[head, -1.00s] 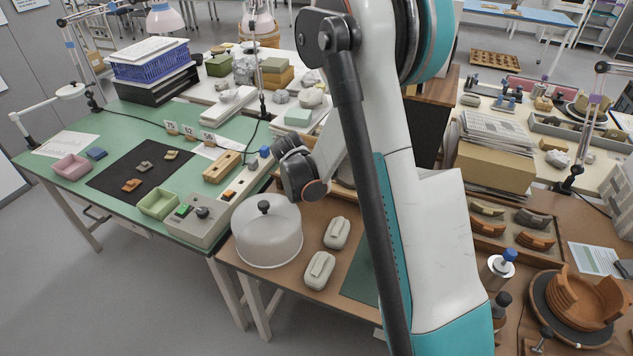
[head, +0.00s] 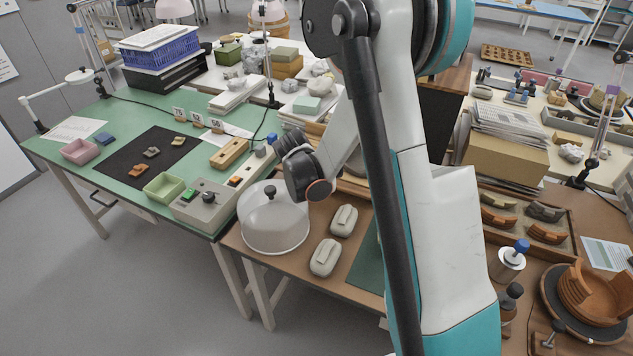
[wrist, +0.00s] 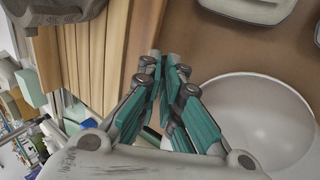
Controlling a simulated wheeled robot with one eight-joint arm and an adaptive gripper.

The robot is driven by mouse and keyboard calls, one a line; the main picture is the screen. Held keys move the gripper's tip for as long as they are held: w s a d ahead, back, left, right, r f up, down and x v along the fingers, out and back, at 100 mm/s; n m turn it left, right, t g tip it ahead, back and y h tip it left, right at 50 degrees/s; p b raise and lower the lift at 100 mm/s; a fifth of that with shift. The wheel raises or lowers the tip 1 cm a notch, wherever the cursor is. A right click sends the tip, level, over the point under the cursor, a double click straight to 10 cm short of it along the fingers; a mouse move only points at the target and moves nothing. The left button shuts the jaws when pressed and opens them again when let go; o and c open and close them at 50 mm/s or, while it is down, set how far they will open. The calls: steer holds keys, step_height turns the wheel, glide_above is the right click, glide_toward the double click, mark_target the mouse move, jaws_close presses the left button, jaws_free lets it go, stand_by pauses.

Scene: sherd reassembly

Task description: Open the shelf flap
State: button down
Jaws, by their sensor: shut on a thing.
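My gripper (wrist: 166,62) shows in the wrist view, its teal fingers almost together at the tips. The tips meet at the right edge of upright wooden boards (wrist: 95,50), and I take the board at the tips to be the shelf flap (wrist: 143,45). What lies between the fingertips is too small to make out. In the head view the fingers are hidden behind my wrist, which hangs above the back of the brown table (head: 303,290). A dark brown cabinet panel (head: 440,125) is partly covered by my arm.
A translucent dome cover (head: 273,222) stands close to my wrist; it also shows in the wrist view (wrist: 255,110). Two pale grey blocks (head: 325,257) lie beside it. A green bench (head: 120,120) with a control box (head: 208,200) stands left. Open floor lies at lower left.

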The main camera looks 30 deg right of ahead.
steer(key=shift+w+d, duration=0.2)
steer(key=shift+d, duration=0.05)
steer(key=c, duration=1.8)
jaws_free()
steer(key=o, duration=0.5)
steer(key=shift+w+d+f, duration=0.1)
steer(key=shift+w+d, duration=0.05)
steer(key=shift+d, duration=0.1)
steer(key=shift+c, duration=0.2)
steer(key=shift+a, duration=0.15)
steer(key=v, duration=1.2)
